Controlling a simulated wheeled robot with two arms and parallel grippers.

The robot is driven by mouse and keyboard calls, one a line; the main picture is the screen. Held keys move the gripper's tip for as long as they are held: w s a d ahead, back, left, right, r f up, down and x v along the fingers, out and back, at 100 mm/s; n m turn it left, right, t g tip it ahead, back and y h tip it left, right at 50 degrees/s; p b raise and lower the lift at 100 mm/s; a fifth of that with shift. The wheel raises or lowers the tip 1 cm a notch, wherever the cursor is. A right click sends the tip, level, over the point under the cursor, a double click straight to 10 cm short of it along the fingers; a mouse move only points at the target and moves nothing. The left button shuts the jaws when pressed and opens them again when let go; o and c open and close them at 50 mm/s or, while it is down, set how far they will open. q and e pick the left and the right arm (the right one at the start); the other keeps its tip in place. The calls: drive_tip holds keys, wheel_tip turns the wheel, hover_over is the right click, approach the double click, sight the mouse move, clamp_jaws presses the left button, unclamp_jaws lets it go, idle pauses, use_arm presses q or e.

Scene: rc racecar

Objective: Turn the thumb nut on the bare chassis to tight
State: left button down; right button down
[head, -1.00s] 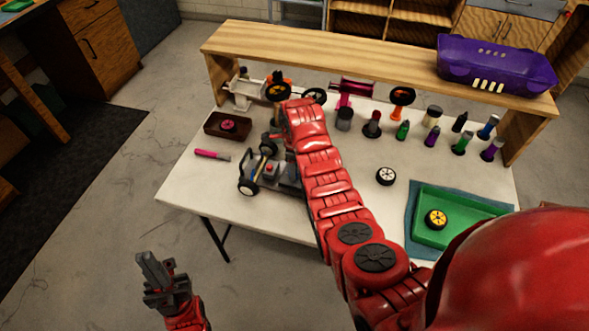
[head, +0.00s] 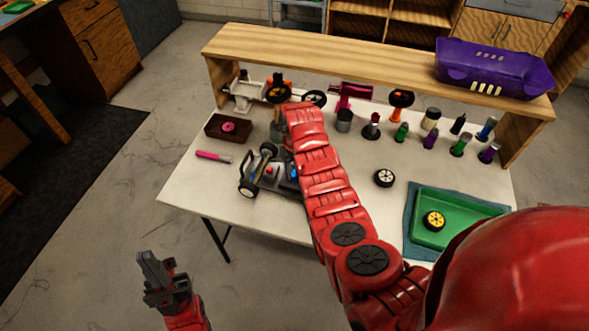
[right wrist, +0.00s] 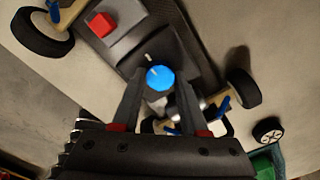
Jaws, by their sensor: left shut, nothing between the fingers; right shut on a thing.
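The bare chassis (head: 272,177) sits on the white table, partly hidden behind my right arm in the head view. In the right wrist view the chassis (right wrist: 172,45) is dark grey with a red block (right wrist: 101,24) on it. A thumb nut with a blue top (right wrist: 160,77) stands on the chassis, and a small white mark shows on the chassis just above it. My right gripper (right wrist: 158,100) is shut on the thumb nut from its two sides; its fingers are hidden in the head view. My left gripper (head: 153,268) is shut and empty, off the table's front-left side.
A pink-handled tool (head: 213,156) and a brown box (head: 228,128) lie left on the table (head: 235,207). A loose wheel (head: 385,178) and a green tray (head: 465,204) are right. A wooden shelf (head: 340,60) with a purple car body (head: 495,68) spans the back.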

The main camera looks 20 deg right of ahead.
sight(294, 173)
drive_tip(key=shift+m, duration=0.5)
drive_tip(key=shift+c, duration=2.1)
unclamp_jaws()
wheel_tip(294, 173, up, 5)
drive_tip(key=shift+w+f+b, duration=0.15)
drive_tip(key=shift+b, duration=0.45)
wheel_tip(294, 173, up, 13)
drive_tip(key=p, duration=0.2)
drive_tip(key=shift+f, duration=0.15)
